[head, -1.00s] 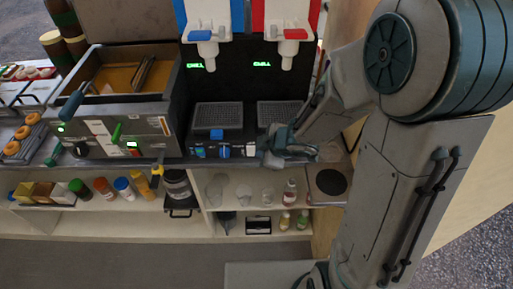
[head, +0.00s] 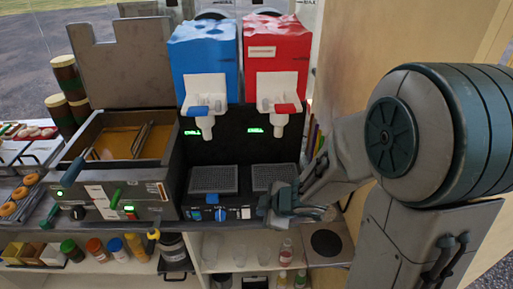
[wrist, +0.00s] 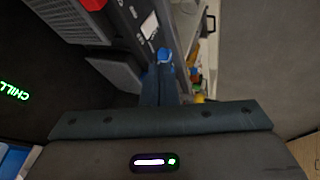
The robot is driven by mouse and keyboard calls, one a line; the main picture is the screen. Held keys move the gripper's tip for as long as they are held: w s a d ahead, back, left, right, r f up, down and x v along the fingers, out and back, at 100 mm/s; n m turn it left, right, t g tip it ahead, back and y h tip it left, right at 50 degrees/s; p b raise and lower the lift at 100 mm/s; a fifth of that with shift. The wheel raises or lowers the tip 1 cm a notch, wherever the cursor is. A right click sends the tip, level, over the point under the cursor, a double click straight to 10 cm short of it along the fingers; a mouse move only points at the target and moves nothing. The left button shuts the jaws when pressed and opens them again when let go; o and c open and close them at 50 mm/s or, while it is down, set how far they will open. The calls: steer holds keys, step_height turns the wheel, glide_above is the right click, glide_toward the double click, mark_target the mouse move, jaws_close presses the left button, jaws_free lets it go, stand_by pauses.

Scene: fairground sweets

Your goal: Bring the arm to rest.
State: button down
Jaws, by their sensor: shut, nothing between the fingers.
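My gripper (head: 283,206) is at the right front of the slush machine (head: 243,132) in the head view, by the lower front panel with its blue knob (head: 221,214). It is shut, with nothing seen between the fingers. In the wrist view the shut fingers (wrist: 160,85) point toward the machine's front, near a blue knob (wrist: 164,54). I cannot tell whether they touch the panel. My arm comes in from the right side and is bent.
The fryer (head: 120,150) with its raised lid stands left of the machine. Blue (head: 205,58) and red (head: 272,56) tanks top the machine. Bottles and cups fill the shelf (head: 205,282) below. A wooden wall (head: 385,35) stands at the right.

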steer(key=s+d+r+m+t+h, duration=0.1)
steer(key=d+r+m+t+h, duration=0.1)
steer(key=d+r+m+h, duration=0.7)
steer(key=s+r+m+g+y, duration=0.2)
steer(key=s+m, duration=0.1)
steer(key=s, duration=0.3)
steer(key=s+d+r+m+g+y, duration=0.1)
steer(key=s+r+m+y, duration=0.1)
steer(key=s, duration=0.4)
steer(key=shift+s+d+r+m+g+b, duration=0.15)
steer(key=shift+s+r+m+g+b, duration=0.3)
steer(key=shift+m, duration=0.75)
steer(key=shift+r, duration=0.1)
